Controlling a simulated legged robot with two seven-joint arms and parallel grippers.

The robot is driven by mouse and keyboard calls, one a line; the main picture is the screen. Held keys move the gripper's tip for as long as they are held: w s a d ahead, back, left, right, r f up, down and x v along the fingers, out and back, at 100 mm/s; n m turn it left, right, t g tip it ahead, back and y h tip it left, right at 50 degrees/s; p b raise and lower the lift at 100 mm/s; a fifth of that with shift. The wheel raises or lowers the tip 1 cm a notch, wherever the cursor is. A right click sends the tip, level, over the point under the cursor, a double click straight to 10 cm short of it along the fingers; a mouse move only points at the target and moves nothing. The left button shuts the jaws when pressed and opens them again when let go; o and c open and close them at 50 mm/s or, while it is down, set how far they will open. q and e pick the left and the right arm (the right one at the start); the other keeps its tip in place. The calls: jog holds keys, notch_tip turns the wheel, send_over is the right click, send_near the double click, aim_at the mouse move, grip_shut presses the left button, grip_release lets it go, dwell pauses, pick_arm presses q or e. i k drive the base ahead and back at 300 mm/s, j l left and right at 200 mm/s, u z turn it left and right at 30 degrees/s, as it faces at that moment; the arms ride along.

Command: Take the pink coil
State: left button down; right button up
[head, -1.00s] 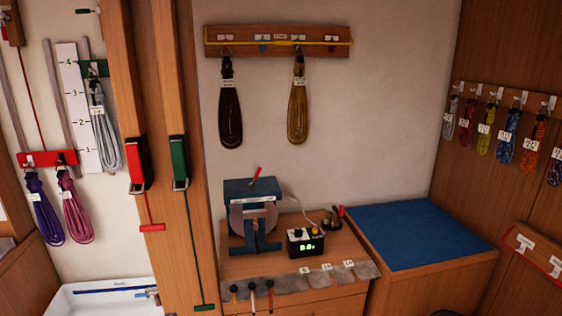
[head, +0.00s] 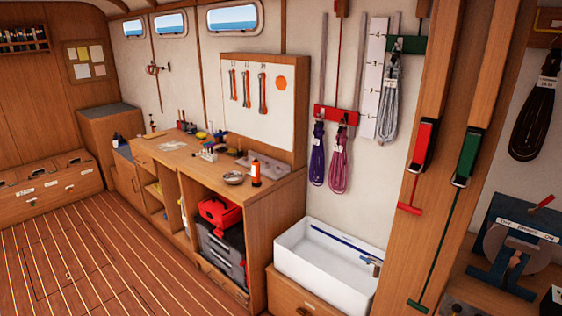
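The pink coil (head: 340,160) hangs on the wall from a red bar (head: 336,116), above the back of the white sink. A purple coil (head: 317,155) hangs just left of it on the same bar. A grey-white coil (head: 387,95) hangs higher to the right, below a green bar (head: 406,44). Neither of my grippers shows in the head view.
The white sink (head: 300,268) stands below the coils. A wooden workbench (head: 270,195) with tools is to its left. A wooden post with red (head: 422,147) and green (head: 467,157) handles stands to the right. The plank floor (head: 95,265) at left is clear.

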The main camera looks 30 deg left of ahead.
aim_at(338, 156)
jog(key=u, duration=0.6)
jog(key=z, duration=0.4)
jog(key=i+j+z, duration=0.9)
jog(key=j, duration=0.25)
